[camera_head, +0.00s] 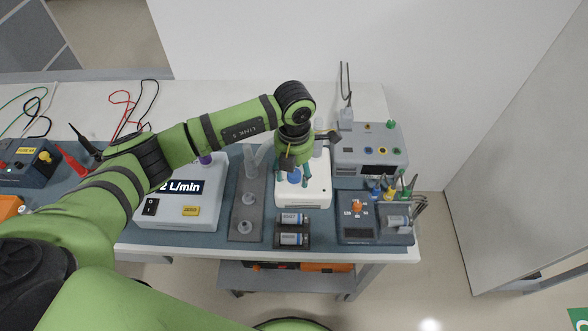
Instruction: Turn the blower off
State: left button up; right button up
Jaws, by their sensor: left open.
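My left gripper (294,175) is open and points down over a white box (318,192) at the middle of the bench. A blue knob (294,177) on this box shows between its fingers. I cannot tell whether the fingers touch the knob. My wrist hides the back of this box. Left of it, a larger pale box (208,190) has a lit display reading "2 L/min", a black rocker switch (150,207) and a yellow label. No readable name shows which box is the blower. My right gripper is not in view.
A grey plate (236,230) with clear upright parts stands between the boxes. Two batteries (293,239) lie in a holder in front. A grey instrument (368,157) and a dark meter (360,228) stand at right. Cables and another meter (30,160) are at left.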

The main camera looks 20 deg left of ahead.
pick_arm(q)
notch_tip(320, 180, up, 12)
dwell(0.4)
dwell(0.4)
